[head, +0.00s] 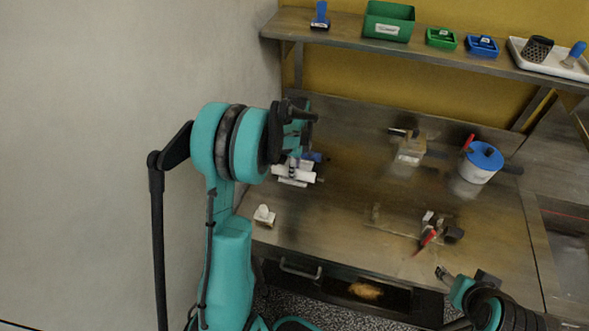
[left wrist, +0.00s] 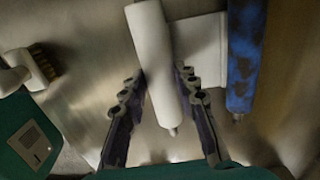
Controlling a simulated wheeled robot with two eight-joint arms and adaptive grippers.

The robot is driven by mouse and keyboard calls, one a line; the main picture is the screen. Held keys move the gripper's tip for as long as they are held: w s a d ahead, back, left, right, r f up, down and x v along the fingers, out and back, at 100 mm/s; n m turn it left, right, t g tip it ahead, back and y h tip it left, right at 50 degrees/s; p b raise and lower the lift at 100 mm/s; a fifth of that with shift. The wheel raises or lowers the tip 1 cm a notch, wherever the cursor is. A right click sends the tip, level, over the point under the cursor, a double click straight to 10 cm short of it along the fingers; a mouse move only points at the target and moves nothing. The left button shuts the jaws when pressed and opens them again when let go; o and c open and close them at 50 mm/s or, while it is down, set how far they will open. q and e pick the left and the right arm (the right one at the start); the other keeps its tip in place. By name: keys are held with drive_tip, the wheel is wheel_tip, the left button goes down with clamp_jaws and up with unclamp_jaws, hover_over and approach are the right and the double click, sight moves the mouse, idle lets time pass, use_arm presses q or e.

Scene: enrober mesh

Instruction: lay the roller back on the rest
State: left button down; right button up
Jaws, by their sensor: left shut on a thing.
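A white roller (left wrist: 152,48) runs between the two fingers of my left gripper (left wrist: 165,95) in the left wrist view; the gripper is shut on it. Beside it to the right is a pale, flat part that looks like the rest (left wrist: 202,50). A blue-stained roller (left wrist: 245,50) lies at its right side. Whether the white roller touches the rest is unclear. In the head view my left gripper (head: 298,122) is above the white rest (head: 295,180), partly hiding it. My right gripper (head: 445,274) is at the lower right, its opening unclear.
A white-handled brush (head: 264,215) lies near the table's front left. A shelf (head: 470,65) with bins runs along the back. The table middle is clear.

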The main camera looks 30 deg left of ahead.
use_arm(q)
drive_tip(key=shift+f, duration=0.35)
drive_tip(key=c, duration=1.1)
unclamp_jaws()
drive_tip(key=shift+o, duration=0.2)
drive_tip(key=shift+r+p, duration=2)
drive_tip(key=shift+r, duration=1.55)
